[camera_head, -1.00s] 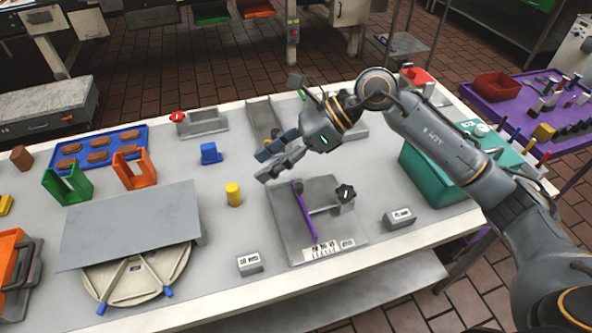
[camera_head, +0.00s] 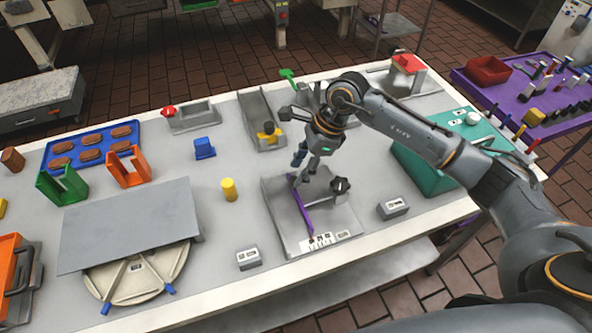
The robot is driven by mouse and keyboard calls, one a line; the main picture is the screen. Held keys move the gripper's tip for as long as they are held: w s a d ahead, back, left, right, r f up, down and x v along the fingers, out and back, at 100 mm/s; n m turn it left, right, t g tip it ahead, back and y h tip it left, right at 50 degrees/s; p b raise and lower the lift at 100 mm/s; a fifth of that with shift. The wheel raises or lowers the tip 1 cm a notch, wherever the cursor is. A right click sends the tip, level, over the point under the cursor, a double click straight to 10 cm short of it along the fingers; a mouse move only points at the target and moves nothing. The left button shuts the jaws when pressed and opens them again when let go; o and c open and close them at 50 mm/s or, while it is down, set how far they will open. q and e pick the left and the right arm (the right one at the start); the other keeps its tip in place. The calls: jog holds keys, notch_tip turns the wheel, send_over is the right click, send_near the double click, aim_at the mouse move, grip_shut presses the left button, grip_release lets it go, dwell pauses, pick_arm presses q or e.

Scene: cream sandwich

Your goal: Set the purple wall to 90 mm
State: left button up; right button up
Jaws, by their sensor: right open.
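The purple wall (camera_head: 305,208) is a thin upright strip on a grey metal fixture (camera_head: 277,222) near the table's front. A white label strip with dark marks (camera_head: 321,240) lies along the fixture's front edge; its marks are too small to read. A black knob (camera_head: 341,185) stands right of the wall. My right gripper (camera_head: 305,168) is open and points down just over the wall's back end. Its fingers appear empty; I cannot tell if they touch the wall. My left gripper is not in view.
Small labelled blocks (camera_head: 248,258) and (camera_head: 393,208) stand on either side of the fixture. A yellow cylinder (camera_head: 229,190) and a blue block (camera_head: 204,148) stand left. A teal case (camera_head: 425,165) lies right. A grey plate (camera_head: 130,222) covers part of a round disc.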

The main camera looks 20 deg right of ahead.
aim_at(299, 199)
jog(key=shift+x, duration=1.45)
jog(key=shift+c, duration=0.5)
grip_shut()
